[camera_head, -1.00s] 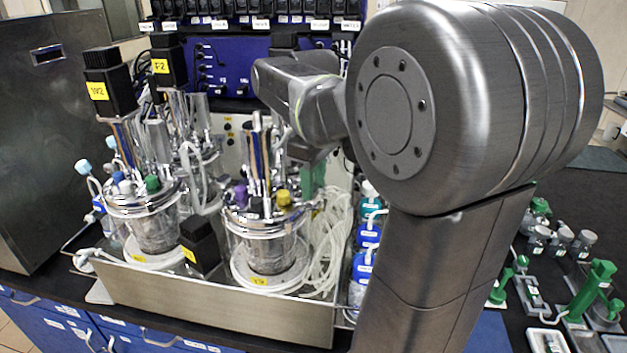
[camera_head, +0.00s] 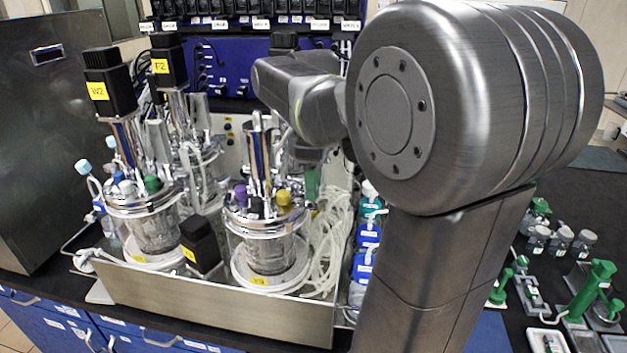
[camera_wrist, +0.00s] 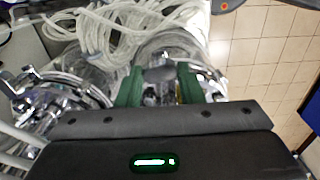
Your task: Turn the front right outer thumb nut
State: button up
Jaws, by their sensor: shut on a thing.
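The front right vessel (camera_head: 264,243) is a glass reactor with a shiny metal head plate, ports with purple and yellow caps, and a tall metal shaft. My gripper (camera_wrist: 160,86) reaches down at the right rear side of this vessel's head. Its two green fingers are closed around a small metal piece (camera_wrist: 161,74) at the rim of a head plate, which looks like the thumb nut. The fingers and the rest of the gripper hide most of the nut. In the head view one green finger (camera_head: 313,182) shows beside the vessel; the nut cannot be made out there.
Clear coiled tubing (camera_head: 331,240) lies right of the vessel, close to the fingers. Blue-labelled bottles (camera_head: 367,236) stand beyond it. Another vessel (camera_head: 150,222) with a black motor (camera_head: 109,82) stands left. A metal tray (camera_head: 215,304) surrounds the vessels.

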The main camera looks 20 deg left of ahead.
jog(key=o, duration=1)
notch_tip(320, 180, up, 14)
jog(key=shift+b, duration=0.4)
jog(key=shift+f, duration=0.1)
notch_tip(320, 180, down, 14)
jog(key=shift+r+p, duration=0.1)
jog(key=shift+p, duration=0.3)
